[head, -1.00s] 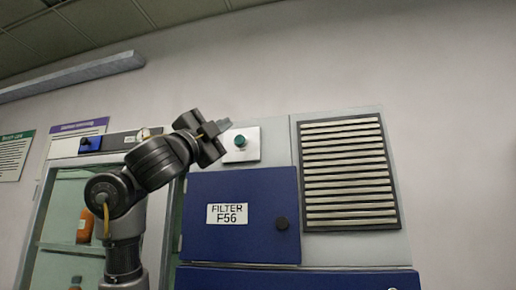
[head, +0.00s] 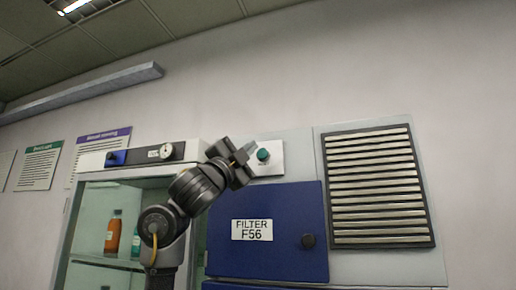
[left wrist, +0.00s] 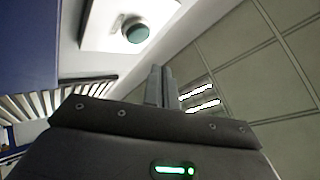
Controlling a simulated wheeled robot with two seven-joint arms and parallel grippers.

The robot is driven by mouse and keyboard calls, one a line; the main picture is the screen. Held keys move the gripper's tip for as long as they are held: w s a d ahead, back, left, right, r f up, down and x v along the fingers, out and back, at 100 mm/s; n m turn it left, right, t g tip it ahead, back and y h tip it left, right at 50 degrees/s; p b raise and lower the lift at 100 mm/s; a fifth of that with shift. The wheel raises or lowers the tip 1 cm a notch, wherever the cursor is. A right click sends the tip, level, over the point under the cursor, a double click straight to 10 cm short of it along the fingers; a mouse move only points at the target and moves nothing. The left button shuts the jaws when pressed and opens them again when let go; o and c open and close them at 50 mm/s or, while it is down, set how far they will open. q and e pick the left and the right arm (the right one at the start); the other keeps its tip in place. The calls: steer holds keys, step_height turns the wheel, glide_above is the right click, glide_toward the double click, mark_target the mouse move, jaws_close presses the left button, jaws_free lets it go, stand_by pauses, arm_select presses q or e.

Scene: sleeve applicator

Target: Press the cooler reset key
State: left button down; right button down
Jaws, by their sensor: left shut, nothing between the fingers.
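A round green key (head: 263,155) sits on a pale square plate (head: 270,168) on the grey cabinet front, above the blue FILTER F56 door. In the left wrist view the green key (left wrist: 137,32) shows at the top, on its white plate (left wrist: 105,22). My left gripper (head: 251,147) is shut and empty, its fingertips just left of the key in the head view. In the left wrist view the closed fingers (left wrist: 161,86) lie below and right of the key, and a gap shows between them. Whether they touch it in depth is unclear from the head view. My right gripper is not in view.
The blue door (head: 268,255) with a dark knob (head: 308,241) is below the key. A slatted vent (head: 378,190) is at the right.

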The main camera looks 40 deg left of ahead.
mark_target(263, 154)
arm_select(q)
steer(key=w, duration=0.2)
steer(key=shift+w+a, duration=0.25)
steer(key=shift+w, duration=0.15)
steer(key=shift+a, duration=0.1)
stand_by(0.3)
steer(key=shift+w, duration=0.1)
stand_by(1.4)
steer(key=shift+w, duration=0.45)
